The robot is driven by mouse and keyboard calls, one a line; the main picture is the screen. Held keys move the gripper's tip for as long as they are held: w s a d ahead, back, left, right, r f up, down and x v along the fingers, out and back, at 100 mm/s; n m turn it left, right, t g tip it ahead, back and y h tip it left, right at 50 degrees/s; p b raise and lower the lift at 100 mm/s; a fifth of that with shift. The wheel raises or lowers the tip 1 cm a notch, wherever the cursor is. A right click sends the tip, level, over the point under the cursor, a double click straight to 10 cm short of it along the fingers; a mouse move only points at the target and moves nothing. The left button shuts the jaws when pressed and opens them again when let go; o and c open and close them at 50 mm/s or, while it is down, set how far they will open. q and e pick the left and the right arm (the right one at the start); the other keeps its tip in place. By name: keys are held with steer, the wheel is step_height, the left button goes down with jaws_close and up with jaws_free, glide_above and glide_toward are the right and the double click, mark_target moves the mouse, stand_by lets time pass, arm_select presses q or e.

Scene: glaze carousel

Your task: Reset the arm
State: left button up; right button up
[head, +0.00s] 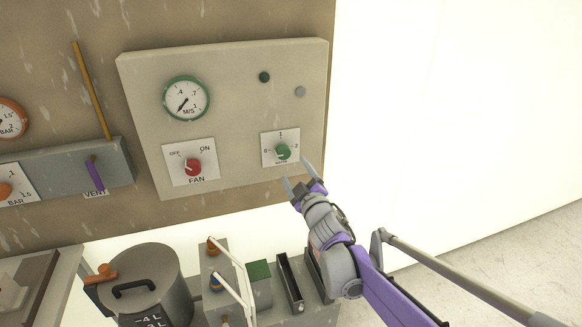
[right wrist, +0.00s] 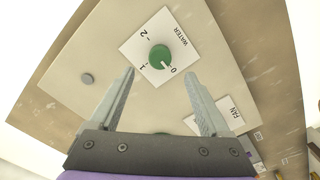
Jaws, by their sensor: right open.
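My right gripper (head: 296,172) is open and empty in the head view, just below and right of the green water knob (head: 283,152) on the beige panel (head: 235,100). In the right wrist view, the gripper (right wrist: 160,75) has its two fingers spread apart. The green knob (right wrist: 160,57) lies beyond the gap between the fingertips, with no finger visibly touching it. Its white mark points towards 0 on its plate (right wrist: 138,48). My left gripper is not in view.
The red fan knob (head: 193,167) and a round gauge (head: 186,98) are left on the panel. A purple vent lever (head: 95,174) is farther left. Below stand a grey pot (head: 152,275) and a box with white levers (head: 215,262). A grey rail (head: 440,267) runs beside my right arm.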

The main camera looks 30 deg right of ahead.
steer(key=shift+s+a, duration=0.1)
steer(key=shift+s, duration=0.4)
steer(key=s+a+f+m+g+y, duration=0.1)
steer(key=s+a+f+g, duration=0.3)
steer(key=s, duration=0.5)
steer(key=s+a+f+m+g+y+p, duration=0.1)
steer(key=s+a+f+m+g+y, duration=0.1)
steer(key=s+a+f, duration=0.6)
steer(key=s+a+f+m+g+y, duration=0.1)
steer(key=s+a+f+m+g, duration=0.2)
steer(key=s+a+f+g, duration=0.3)
steer(key=s+f, duration=0.1)
steer(key=s, duration=0.4)
steer(key=shift+a, duration=0.35)
